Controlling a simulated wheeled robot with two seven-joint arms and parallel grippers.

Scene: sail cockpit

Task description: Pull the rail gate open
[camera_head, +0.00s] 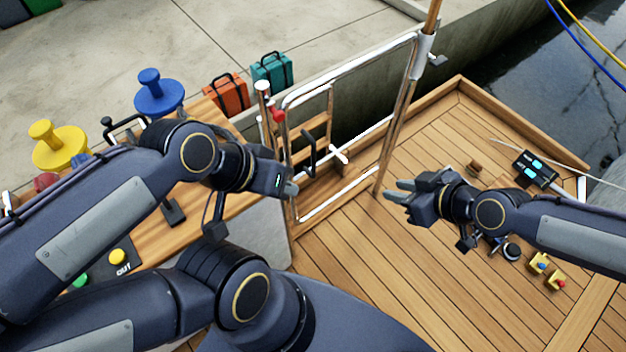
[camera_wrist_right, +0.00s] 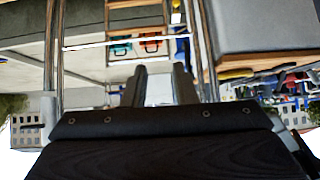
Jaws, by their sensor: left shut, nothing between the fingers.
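The rail gate (camera_head: 350,68) is a pale metal tube frame, standing between a left post with a red knob (camera_head: 278,115) and a tall right post (camera_head: 396,125). A dark handle (camera_head: 308,150) shows within the frame's outline. My left gripper (camera_head: 291,189) is shut and empty beside the lower left of the gate; I cannot tell whether it touches the post. My right gripper (camera_head: 399,190) is open and empty, just right of the right post's foot. Its two fingers also show apart in the right wrist view (camera_wrist_right: 160,78), with upright rails beyond them.
A wooden bench (camera_head: 215,120) holds blue (camera_head: 158,95) and yellow (camera_head: 60,145) winches at left. Orange (camera_head: 226,95) and teal (camera_head: 272,72) cases stand behind. Small gear lies on the deck at right, near a black device (camera_head: 535,168). The middle deck (camera_head: 345,240) is clear.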

